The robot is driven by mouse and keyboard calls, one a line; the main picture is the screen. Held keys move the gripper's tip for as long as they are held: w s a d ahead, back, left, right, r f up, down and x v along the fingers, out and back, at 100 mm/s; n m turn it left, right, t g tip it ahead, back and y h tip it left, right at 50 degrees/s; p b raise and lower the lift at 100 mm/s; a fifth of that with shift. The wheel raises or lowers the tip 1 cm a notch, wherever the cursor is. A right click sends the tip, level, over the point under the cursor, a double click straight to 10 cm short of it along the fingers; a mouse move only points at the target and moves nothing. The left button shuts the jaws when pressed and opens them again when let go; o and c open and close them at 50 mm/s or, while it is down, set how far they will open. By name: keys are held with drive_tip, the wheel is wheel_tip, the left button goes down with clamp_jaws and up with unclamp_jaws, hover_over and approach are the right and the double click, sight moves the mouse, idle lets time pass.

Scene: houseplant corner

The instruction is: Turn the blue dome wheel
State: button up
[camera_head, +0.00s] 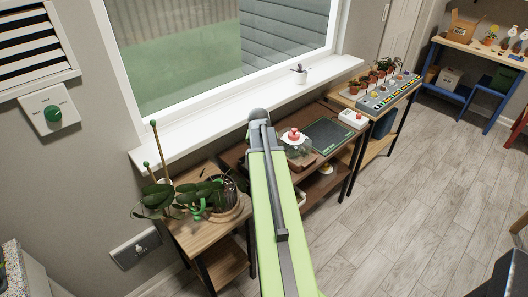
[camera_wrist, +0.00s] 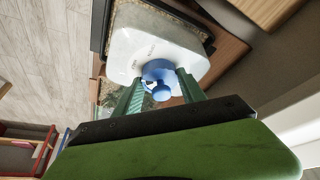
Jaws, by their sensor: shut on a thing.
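The blue dome wheel (camera_wrist: 156,70) shows in the wrist view on a white rounded base, with a round blue knob (camera_wrist: 162,92) sticking out toward the camera. In the head view my green arm reaches toward the tables under the window. The blue wheel and my fingertips cannot be made out there; the arm covers part of that area.
A plant (camera_head: 158,197) stands on the left wooden table. Beside the arm are a red-topped device (camera_head: 294,136), a dark green mat (camera_head: 328,134) and a white box with a red button (camera_head: 352,119). Potted seedlings (camera_head: 382,68) stand farther right. The wooden floor (camera_head: 420,200) on the right is clear.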

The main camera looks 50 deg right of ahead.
drive_tip(key=m, duration=0.2)
drive_tip(key=m+g, duration=0.2)
drive_tip(key=m, duration=0.1)
drive_tip(key=shift+w+m+h, duration=0.3)
drive_tip(key=shift+h, duration=0.1)
drive_tip(key=m+g, duration=0.1)
drive_tip(key=m, duration=0.2)
drive_tip(key=m+g, duration=0.1)
drive_tip(key=m, duration=0.1)
drive_tip(key=shift+w+m+y, duration=0.1)
drive_tip(key=shift+m+y, duration=0.2)
drive_tip(key=shift+m, duration=0.1)
drive_tip(key=shift+g, duration=0.3)
drive_tip(key=o, duration=1.4)
